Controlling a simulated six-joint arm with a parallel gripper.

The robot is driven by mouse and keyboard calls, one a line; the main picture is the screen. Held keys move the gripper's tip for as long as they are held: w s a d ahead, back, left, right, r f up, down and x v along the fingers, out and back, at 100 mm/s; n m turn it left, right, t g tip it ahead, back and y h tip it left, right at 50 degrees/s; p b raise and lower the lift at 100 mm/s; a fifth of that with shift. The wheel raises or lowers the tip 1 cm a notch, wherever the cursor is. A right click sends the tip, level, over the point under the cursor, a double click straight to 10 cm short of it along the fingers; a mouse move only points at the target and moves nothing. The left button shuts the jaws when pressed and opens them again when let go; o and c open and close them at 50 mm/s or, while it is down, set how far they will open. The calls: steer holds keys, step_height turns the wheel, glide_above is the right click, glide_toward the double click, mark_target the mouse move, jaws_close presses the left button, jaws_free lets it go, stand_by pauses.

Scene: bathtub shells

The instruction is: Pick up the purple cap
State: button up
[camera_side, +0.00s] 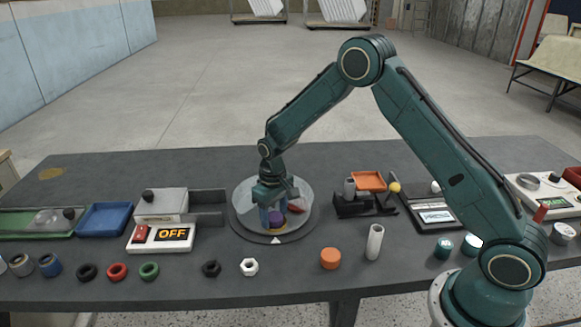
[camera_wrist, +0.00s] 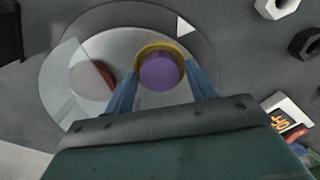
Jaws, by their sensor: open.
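The purple cap (camera_side: 276,218) is on a round turntable (camera_side: 240,222) near the middle of the table. In the wrist view the purple cap (camera_wrist: 160,73) shows as a round disc, with a yellow ring (camera_wrist: 163,47) around its far edge. My gripper (camera_side: 273,214) is lowered over the turntable, pointing down. In the wrist view my gripper (camera_wrist: 163,80) has its two blue fingers apart, one on each side of the cap. I cannot tell whether either finger touches it. In the side view the fingers partly hide the cap.
A red piece (camera_side: 296,207) lies beside the cap on the turntable, behind a clear wall or cover. An orange cap (camera_side: 330,258) and a white tube (camera_side: 374,242) stand at the front right. The table behind the turntable is clear.

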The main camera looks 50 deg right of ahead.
mark_target(274, 216)
steer(key=c, duration=0.7)
steer(key=shift+c, duration=0.2)
step_height(274, 216, up, 20)
stand_by(0.5)
stand_by(0.4)
